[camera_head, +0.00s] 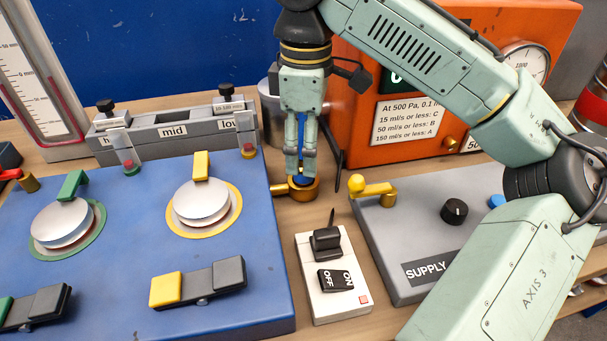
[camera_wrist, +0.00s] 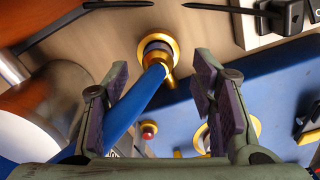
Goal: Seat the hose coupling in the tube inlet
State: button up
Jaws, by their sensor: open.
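My gripper (camera_head: 301,160) points down above the brass tube inlet (camera_head: 303,190), which joins the left blue panel's right edge. In the wrist view my gripper (camera_wrist: 160,90) is open, with dark pads on both sides of the blue hose (camera_wrist: 135,107). The hose runs between the fingers to the inlet (camera_wrist: 172,50), nearer the left finger. The hose coupling (camera_wrist: 157,47) shows as a dark blue end within the brass ring. How deep it sits, and whether the pads touch the hose, I cannot tell.
A white switch box (camera_head: 331,290) stands in front of the inlet. The grey supply box (camera_head: 400,270) with a yellow-knobbed brass valve (camera_head: 372,188) is to the right. The orange gauge box (camera_head: 375,70) rises behind. A metal cylinder (camera_head: 268,110) stands close behind on the left.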

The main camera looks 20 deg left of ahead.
jog(key=shift+w+a+f+p, duration=0.1)
jog(key=shift+f+p, duration=0.05)
jog(key=shift+f, duration=0.8)
jog(key=shift+a+f+p, duration=0.1)
jog(key=shift+f+p, duration=0.05)
jog(key=shift+f, duration=0.8)
jog(key=shift+c, duration=0.6)
grip_shut()
